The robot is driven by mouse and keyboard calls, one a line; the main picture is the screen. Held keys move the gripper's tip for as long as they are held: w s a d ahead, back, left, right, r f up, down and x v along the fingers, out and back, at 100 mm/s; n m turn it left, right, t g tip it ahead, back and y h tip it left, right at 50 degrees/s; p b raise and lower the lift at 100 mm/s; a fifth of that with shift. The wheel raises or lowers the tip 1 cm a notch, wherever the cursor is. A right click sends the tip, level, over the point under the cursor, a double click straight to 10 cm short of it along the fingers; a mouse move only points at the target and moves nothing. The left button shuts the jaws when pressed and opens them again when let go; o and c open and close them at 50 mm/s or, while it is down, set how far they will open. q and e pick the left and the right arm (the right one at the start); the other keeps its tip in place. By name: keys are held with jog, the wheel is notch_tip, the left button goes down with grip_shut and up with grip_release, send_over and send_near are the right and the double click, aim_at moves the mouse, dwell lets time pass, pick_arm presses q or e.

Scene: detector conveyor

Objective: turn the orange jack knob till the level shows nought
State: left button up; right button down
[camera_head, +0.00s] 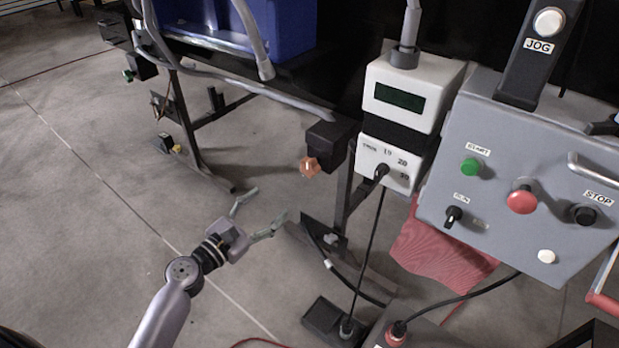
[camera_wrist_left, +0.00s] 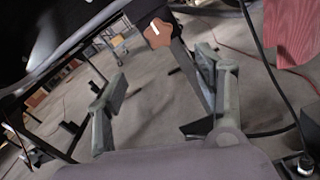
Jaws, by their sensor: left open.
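The orange jack knob (camera_head: 310,167) is a lobed knob on the end of a black block at the front of the conveyor frame. It also shows in the left wrist view (camera_wrist_left: 157,33), with a white mark on its face. My left gripper (camera_head: 262,207) is open and empty, below and left of the knob in the head view and apart from it. In the left wrist view its fingers (camera_wrist_left: 162,75) are spread, with the knob beyond them near the top. I cannot make out a level or its reading. My right gripper is not in view.
A white box with a dark green display (camera_head: 400,98) and a dial panel (camera_head: 388,164) stand right of the knob. The grey control panel (camera_head: 520,180) is further right. Cables hang below the dial. A blue bin (camera_head: 285,35) sits behind. Floor left of my gripper is clear.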

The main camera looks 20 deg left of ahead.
pick_arm(q)
send_near(307, 171)
jog(key=w, duration=0.2)
jog(key=x, duration=0.8)
jog(key=shift+s+d+b, duration=0.1)
jog(key=shift+d+b, duration=0.2)
jog(key=shift+w+d, duration=0.2)
jog(key=shift+w, duration=0.35)
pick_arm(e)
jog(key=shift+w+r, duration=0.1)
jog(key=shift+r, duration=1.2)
pick_arm(q)
jog(key=shift+c, duration=0.5)
jog(key=c, duration=1.1)
